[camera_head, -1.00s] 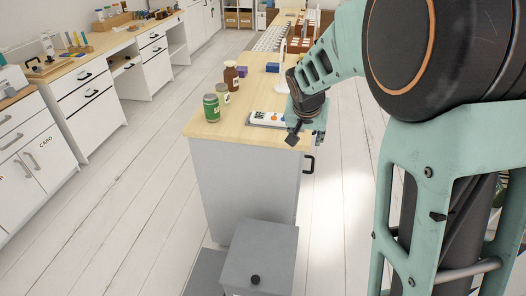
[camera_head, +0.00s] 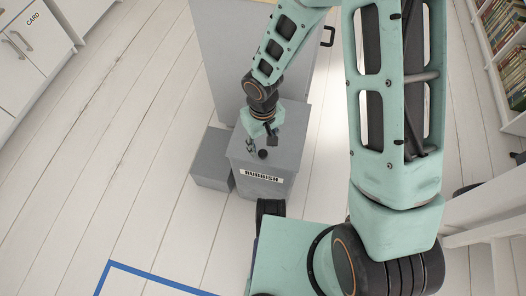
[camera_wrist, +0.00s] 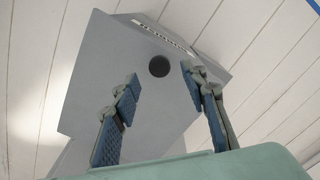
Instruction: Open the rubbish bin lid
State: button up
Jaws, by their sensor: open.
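The rubbish bin (camera_head: 262,188) is a grey box with a white RUBBISH label, standing on the floor against the end of the desk cabinet. Its flat grey lid (camera_head: 290,146) looks closed and carries a round black knob (camera_head: 263,154). My gripper (camera_head: 261,146) is over the lid, pointing down. In the wrist view the lid (camera_wrist: 100,75) fills the middle, with the knob (camera_wrist: 159,66) showing between and just beyond the open fingertips of my gripper (camera_wrist: 160,82). Nothing is between the fingers. I see no contact with the knob, and the exact height above it is hard to tell.
A lower grey box (camera_head: 212,160) stands directly left of the bin. The grey cabinet end (camera_head: 222,60) rises behind it. White drawers (camera_head: 22,45) are at the upper left and a bookshelf (camera_head: 502,50) at the far right. The plank floor (camera_head: 120,170) on the left is clear.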

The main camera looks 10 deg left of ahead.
aim_at(263, 153)
notch_tip(263, 153, down, 4)
jog(key=shift+f+b, duration=0.1)
jog(key=shift+b, duration=0.4)
jog(key=shift+c, duration=0.5)
grip_shut()
